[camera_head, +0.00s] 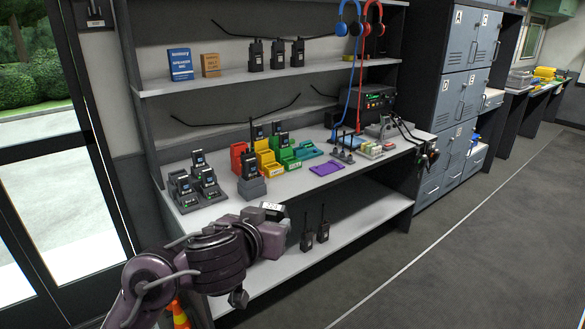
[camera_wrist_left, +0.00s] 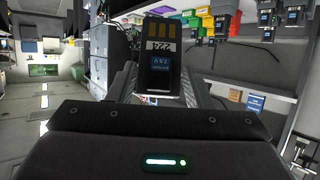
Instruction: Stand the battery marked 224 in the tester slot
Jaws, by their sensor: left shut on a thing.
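My left gripper (camera_head: 274,224) is shut on the battery marked 224 (camera_head: 271,207), in front of the bench's near edge. In the left wrist view the battery (camera_wrist_left: 161,58) sits between the fingers, dark with gold contacts at one end, a 224 label reading upside down and a blue label. My right gripper is not in view.
Two radios stand on the lower shelf (camera_head: 350,221). Lockers (camera_head: 462,95) are at right.

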